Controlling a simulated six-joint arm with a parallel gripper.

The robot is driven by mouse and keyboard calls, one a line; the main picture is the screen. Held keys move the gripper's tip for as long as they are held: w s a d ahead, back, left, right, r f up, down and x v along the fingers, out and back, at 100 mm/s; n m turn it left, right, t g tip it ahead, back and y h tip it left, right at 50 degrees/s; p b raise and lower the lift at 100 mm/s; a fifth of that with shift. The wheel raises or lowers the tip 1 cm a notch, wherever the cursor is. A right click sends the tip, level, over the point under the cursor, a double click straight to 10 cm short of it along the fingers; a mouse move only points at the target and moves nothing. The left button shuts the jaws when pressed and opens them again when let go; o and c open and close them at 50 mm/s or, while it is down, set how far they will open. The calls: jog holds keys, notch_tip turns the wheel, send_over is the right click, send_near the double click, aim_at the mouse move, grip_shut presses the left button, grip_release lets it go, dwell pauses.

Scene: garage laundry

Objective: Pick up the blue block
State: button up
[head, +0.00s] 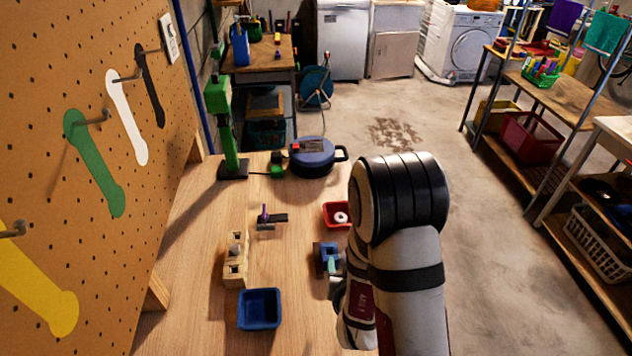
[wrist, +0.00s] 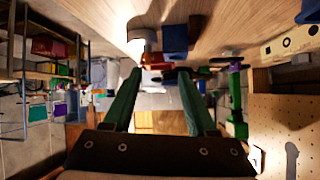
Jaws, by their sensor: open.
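The blue block (head: 320,251) stands on the wooden workbench (head: 200,275), just left of my arm in the head view. My gripper partly covers it there. In the wrist view, which is upside down, the blue block (wrist: 174,40) shows above the fingertips, apart from them in the picture. My gripper (wrist: 160,70) is open, with two green fingers spread and nothing visible between them. In the head view a teal finger of my gripper (head: 332,265) shows in front of the block; whether it touches is unclear.
A red tray (head: 335,214) with a white ring lies just beyond the block. A blue bin (head: 259,309), a holed wooden block (head: 236,262) and a small purple-handled clamp (head: 268,219) lie to the left. A blue round case (head: 312,160) and a green stand (head: 228,130) are at the back.

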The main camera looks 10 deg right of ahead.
jog(key=a+f+n+t, duration=0.1)
jog(key=f+n+t+y, duration=0.1)
jog(key=shift+s+a+f+n, duration=0.2)
jog(key=shift+a+n, duration=0.1)
jog(key=shift+a, duration=0.1)
jog(key=x, duration=0.7)
jog(key=shift+w+a, duration=0.1)
jog(key=shift+w, duration=0.15)
jog(key=shift+r, duration=0.1)
grip_shut()
